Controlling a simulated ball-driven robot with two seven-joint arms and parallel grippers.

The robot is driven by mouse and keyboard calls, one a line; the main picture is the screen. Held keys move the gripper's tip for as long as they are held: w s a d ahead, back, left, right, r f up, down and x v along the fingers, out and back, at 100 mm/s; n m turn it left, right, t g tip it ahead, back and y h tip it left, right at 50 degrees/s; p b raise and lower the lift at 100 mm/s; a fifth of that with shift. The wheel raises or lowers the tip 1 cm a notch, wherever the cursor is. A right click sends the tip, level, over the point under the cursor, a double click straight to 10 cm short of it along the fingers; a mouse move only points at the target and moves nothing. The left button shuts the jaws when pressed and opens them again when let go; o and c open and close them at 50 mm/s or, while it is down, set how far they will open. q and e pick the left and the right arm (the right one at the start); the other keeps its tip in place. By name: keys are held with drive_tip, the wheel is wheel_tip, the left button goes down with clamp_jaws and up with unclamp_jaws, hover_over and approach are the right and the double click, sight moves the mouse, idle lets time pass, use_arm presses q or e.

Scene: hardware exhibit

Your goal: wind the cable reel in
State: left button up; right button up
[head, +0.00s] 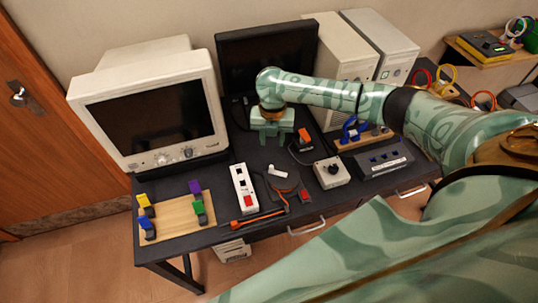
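A small blue reel-like part (351,129) stands on a wooden base (372,139) at the back right of the dark desk. It looks like the cable reel, but its cable and any crank are too small to make out. My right gripper (272,142) points down over the desk, left of the reel and apart from it, in front of the black monitor. Nothing clearly shows between its fingers, and their gap is too small to judge. My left gripper is not in view.
An orange-topped switch (305,135) is close to my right gripper. A grey dial box (331,172), a dark button panel (384,160), a white power strip (243,188) and a wooden board with coloured clips (176,219) cover the desk. A CRT monitor (152,105) stands left.

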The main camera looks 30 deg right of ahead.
sight(272, 166)
wheel_tip(272, 166, down, 15)
drive_tip(key=b, duration=0.4)
drive_tip(key=shift+r, duration=0.2)
clamp_jaws()
